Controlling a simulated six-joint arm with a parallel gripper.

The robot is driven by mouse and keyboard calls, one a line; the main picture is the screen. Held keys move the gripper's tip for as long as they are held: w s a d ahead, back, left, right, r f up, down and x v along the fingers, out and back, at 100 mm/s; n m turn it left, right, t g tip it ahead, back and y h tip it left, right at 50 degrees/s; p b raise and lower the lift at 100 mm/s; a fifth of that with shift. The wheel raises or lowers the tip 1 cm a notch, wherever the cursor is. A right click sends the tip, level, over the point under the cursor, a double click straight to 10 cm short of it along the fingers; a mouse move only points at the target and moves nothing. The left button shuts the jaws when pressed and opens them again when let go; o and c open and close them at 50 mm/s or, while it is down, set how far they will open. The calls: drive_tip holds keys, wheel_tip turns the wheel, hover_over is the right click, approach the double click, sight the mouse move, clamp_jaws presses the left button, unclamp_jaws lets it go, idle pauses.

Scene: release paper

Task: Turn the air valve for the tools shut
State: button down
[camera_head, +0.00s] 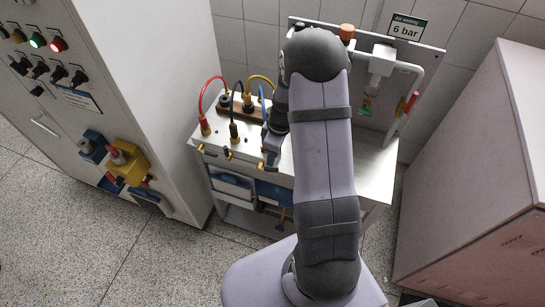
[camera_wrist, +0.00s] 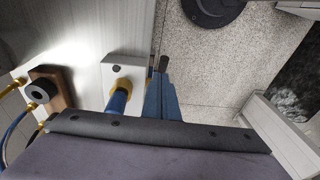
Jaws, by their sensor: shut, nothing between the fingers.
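A red-handled lever (camera_head: 411,102) sits on the white pipe at the right of the back panel; it looks like a valve. Small yellow fittings (camera_head: 200,148) also line the bench's front edge. Which of these is the tools' air valve I cannot tell. My gripper (camera_head: 271,148) is low at the left of my arm, over the front part of the bench, well left of the red lever. In the wrist view my shut, empty fingers (camera_wrist: 161,92) point up the picture, beside a blue hose (camera_wrist: 118,102) with a brass collar on a white block.
Red, black, yellow and blue hoses stand on the bench (camera_head: 374,172). A sign reading "6 bar" (camera_head: 407,28) is on the back panel. A control cabinet (camera_head: 130,80) stands left and a pale cabinet (camera_head: 480,170) right. My arm hides the bench's middle.

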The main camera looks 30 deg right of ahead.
drive_tip(key=shift+s+f, duration=0.25)
drive_tip(key=shift+f, duration=0.25)
drive_tip(key=d+f+b, duration=0.1)
drive_tip(key=b, duration=0.1)
drive_tip(key=s+f+b, duration=0.1)
drive_tip(key=b, duration=0.2)
drive_tip(key=shift+s+d+f, duration=0.3)
drive_tip(key=shift+d, duration=0.1)
drive_tip(key=shift+r, duration=0.2)
drive_tip(key=shift+w+r+p, duration=0.1)
drive_tip(key=shift+r+p, duration=0.5)
drive_tip(key=shift+p, duration=0.1)
drive_tip(key=s+d+r, duration=0.1)
drive_tip(key=d+r, duration=0.1)
drive_tip(key=r, duration=0.3)
drive_tip(key=s+d+r, duration=0.1)
drive_tip(key=d+r, duration=0.1)
drive_tip(key=r, duration=0.4)
drive_tip(key=shift+s+d+r+b, duration=0.15)
drive_tip(key=shift+s+r+b, duration=0.1)
drive_tip(key=shift+b, duration=0.15)
drive_tip(key=shift+f, duration=0.1)
